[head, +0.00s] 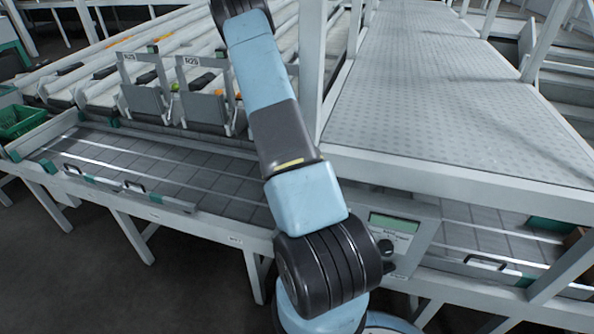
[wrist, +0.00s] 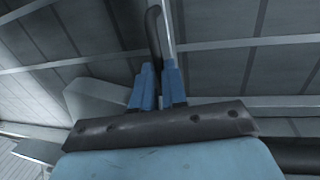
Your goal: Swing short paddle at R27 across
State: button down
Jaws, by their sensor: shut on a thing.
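In the wrist view my gripper (wrist: 157,88) has its two blue fingers close together, with a dark curved bar (wrist: 153,30) between them. It looks like a handle; a thin pale rod runs beside it. In the head view my arm reaches up past the top edge, so the gripper is out of that picture. Grey paddle-like bars with black handles lie along the conveyor's front edge, one at the left (head: 135,187) and one at the right (head: 486,262). I cannot read R27 anywhere, and cannot tell which paddle the held bar belongs to.
A grey belt (head: 190,178) runs across the left, with labelled chutes (head: 190,60) behind it. A perforated deck (head: 430,90) fills the upper right. A control box (head: 395,222) stands beside my arm. A green crate (head: 18,122) sits at far left.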

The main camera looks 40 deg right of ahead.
jog(key=shift+s+d, duration=0.2)
jog(key=shift+s, duration=0.15)
jog(key=c, duration=1.3)
grip_release()
jog(key=shift+c, duration=0.2)
jog(key=shift+o, duration=0.9)
jog(key=shift+w, duration=0.1)
notch_tip(320, 180, up, 13)
jog(key=w+a, duration=0.1)
jog(key=w, duration=0.1)
jog(key=shift+w+a+r, duration=0.2)
jog(key=shift+a, duration=0.05)
